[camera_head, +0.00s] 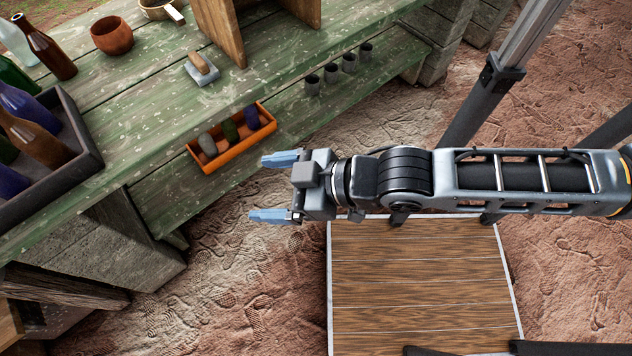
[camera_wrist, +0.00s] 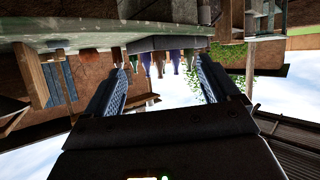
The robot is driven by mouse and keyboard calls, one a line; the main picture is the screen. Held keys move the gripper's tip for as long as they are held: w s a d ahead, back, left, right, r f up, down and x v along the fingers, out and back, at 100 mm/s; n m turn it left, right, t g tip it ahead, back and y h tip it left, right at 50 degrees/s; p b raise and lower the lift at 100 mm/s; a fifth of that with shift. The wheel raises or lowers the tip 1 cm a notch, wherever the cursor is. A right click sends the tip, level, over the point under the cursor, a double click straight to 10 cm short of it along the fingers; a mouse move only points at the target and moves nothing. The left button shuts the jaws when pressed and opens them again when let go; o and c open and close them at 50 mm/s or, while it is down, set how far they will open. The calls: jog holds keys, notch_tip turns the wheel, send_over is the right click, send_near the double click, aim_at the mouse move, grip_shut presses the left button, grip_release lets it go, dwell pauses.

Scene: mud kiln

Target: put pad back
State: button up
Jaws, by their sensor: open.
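A small pale grey pad with a brown rounded top (camera_head: 201,68) lies on the green bench top in the head view, left of a wooden upright. An orange tray (camera_head: 236,143) sits on the lower green ledge and holds a grey, a dark green and a dark blue rounded piece. I cannot tell whether these are pads too. My gripper (camera_head: 257,188) is open and empty, with blue fingers pointing left, just right of and below the orange tray in the picture. The wrist view shows the open fingers (camera_wrist: 160,68) with nothing between them; the scene appears upside down.
A dark crate of bottles (camera_head: 86,146) stands at the left. A brown bowl (camera_head: 112,35) sits on the bench top. Several small dark cups (camera_head: 331,72) line the lower ledge. A wooden slatted top (camera_head: 420,275) lies below my arm. Bare earth lies between it and the bench.

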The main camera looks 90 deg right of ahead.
jog(key=s+a+r+n+t+y, duration=0.1)
jog(key=s+a+r+t+y, duration=0.1)
jog(key=s+a+r, duration=0.2)
jog(key=shift+s+a+r, duration=0.35)
jog(key=shift+s+r, duration=1.1)
jog(key=shift+r, duration=1)
